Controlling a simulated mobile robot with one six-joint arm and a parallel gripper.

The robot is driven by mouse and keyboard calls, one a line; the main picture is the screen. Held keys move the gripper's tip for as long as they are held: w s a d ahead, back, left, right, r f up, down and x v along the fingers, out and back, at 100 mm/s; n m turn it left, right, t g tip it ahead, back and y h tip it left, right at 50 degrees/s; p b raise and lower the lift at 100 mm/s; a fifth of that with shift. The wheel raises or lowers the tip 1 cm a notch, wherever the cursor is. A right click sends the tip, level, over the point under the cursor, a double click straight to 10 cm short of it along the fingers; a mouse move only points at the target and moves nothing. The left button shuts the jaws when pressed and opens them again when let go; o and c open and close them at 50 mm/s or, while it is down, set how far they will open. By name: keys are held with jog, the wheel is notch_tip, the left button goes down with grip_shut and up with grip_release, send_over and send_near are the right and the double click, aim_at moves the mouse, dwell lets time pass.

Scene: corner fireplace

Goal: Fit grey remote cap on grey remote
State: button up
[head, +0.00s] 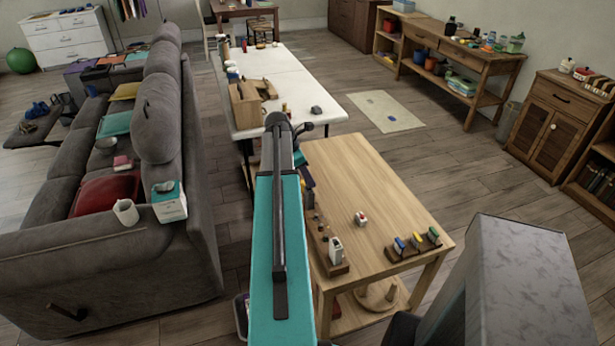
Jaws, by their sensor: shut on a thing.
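My arm, teal with a dark joint at its far end, rises through the middle of the head view. It covers the left edge of the wooden table (395,208). My gripper cannot be made out; it seems hidden behind the arm, and so does whatever it holds. A small light-grey upright block (336,250) stands on a wooden base near the table's left front; it may be the grey remote, but it is too small to tell. I cannot make out the grey remote cap.
A small white and red item (360,218) sits mid-table. A wooden rack with coloured pieces (415,243) stands at the table's right front. A long white table (275,68) adjoins behind. A grey sofa (100,260) is at left. The wooden table's far right is clear.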

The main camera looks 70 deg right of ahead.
jog(key=shift+f, duration=1.45)
dwell(1.6)
jog(key=o, duration=1)
jog(key=shift+r+b, duration=0.1)
jog(key=shift+b, duration=0.2)
jog(key=shift+b+v, duration=1.25)
jog(key=shift+v, duration=5.55)
jog(key=shift+s+a, duration=0.1)
